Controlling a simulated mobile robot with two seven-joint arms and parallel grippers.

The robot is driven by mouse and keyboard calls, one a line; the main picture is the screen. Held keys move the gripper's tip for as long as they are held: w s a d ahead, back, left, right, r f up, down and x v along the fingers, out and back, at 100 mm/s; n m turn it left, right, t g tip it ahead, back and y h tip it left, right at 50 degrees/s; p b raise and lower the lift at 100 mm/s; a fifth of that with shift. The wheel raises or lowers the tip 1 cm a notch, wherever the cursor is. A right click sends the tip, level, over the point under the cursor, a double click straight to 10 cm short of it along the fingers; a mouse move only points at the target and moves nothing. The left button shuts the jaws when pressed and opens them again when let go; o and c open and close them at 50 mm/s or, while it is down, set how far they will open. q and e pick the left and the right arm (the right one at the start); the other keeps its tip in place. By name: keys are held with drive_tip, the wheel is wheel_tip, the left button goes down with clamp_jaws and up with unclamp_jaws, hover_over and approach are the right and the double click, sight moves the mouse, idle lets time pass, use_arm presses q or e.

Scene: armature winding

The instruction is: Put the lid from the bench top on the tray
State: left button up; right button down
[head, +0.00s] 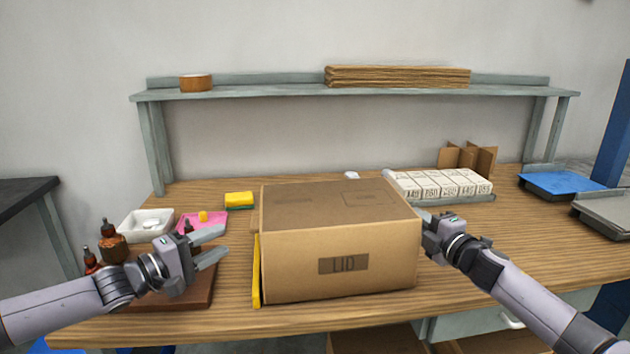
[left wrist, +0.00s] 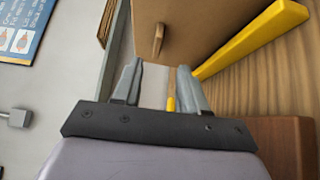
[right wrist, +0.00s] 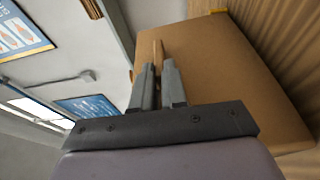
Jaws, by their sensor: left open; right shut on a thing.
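The lid (head: 340,245), a large brown cardboard box shape marked LID, stands upright at the middle of the bench top. My right gripper (head: 424,217) is at its right side, shut on a small tab (right wrist: 157,52) that sticks out from the lid. My left gripper (head: 222,243) is open and empty, apart from the lid's left side. A matching tab (left wrist: 158,40) on that side shows ahead of its fingers in the left wrist view. A grey tray (head: 470,198) holding white marked blocks (head: 440,185) is behind and right of the lid, partly hidden by it.
A yellow strip (head: 256,270) lies along the lid's left side. A white dish (head: 140,228), brown bottles (head: 112,243), a pink mat (head: 192,222) and a sponge (head: 239,200) are at left. Cardboard dividers (head: 468,157) stand behind the blocks. A shelf (head: 290,91) spans the back.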

use_arm(q)
drive_tip(key=v, duration=0.4)
drive_tip(key=shift+s+a, duration=0.2)
drive_tip(key=shift+s, duration=0.1)
use_arm(e)
drive_tip(key=shift+r, duration=0.25)
drive_tip(key=c, duration=1.1)
unclamp_jaws()
use_arm(q)
drive_tip(key=shift+r+p, duration=0.55)
drive_tip(key=shift+p, duration=0.1)
use_arm(e)
drive_tip(key=v, duration=0.7)
drive_tip(key=shift+s, duration=0.1)
